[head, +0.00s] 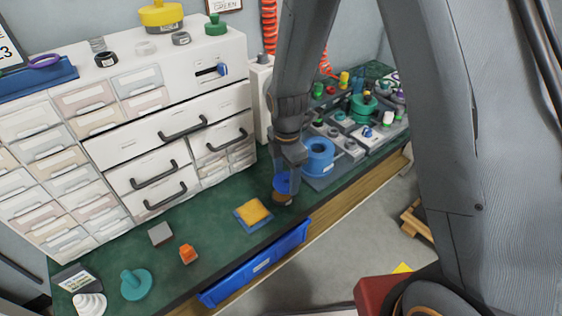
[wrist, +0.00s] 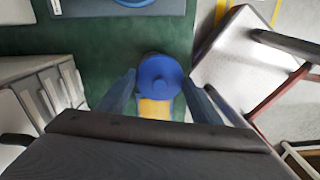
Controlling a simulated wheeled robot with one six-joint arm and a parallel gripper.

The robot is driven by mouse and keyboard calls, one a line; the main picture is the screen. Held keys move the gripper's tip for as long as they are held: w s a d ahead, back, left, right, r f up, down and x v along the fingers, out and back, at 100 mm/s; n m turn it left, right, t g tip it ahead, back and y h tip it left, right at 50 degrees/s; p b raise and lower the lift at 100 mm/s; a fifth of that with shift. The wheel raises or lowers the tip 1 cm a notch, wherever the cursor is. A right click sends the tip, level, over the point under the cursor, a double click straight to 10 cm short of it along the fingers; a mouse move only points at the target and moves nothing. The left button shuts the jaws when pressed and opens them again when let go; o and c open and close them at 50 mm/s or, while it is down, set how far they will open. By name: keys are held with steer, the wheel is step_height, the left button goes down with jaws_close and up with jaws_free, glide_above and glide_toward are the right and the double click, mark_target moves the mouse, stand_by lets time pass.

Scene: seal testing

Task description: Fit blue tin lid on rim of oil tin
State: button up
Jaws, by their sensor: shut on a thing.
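The blue tin lid (head: 282,183) is round with a small raised knob, which shows in the wrist view (wrist: 160,74). My gripper (head: 287,170) points down with its fingers on either side of the lid, shut on it. The oil tin (head: 283,198), small and amber-brown, stands on the green bench right under the lid near the front edge. In the wrist view the lid hides the tin. I cannot tell whether the lid touches the rim or sits just above it.
A yellow pad on a blue mat (head: 239,216) lies left of the tin. A blue ring-shaped part (head: 318,155) stands on a grey tray to the right. White drawers (head: 150,190) rise behind. An orange piece (head: 188,254) and a teal knobbed disc (head: 136,284) lie farther left.

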mark_target(282, 179)
steer(key=shift+w+a+r+n, duration=0.15)
steer(key=shift+w+a+n, duration=0.4)
steer(key=shift+n, duration=0.35)
steer(key=shift+s+f+b, duration=0.1)
steer(key=shift+f+b, duration=1.1)
steer(key=shift+f, duration=0.85)
steer(key=shift+f+b, duration=0.65)
steer(key=shift+f, duration=0.85)
steer(key=o, duration=1.1)
step_height(282, 179, up, 7)
steer(key=p, duration=0.5)
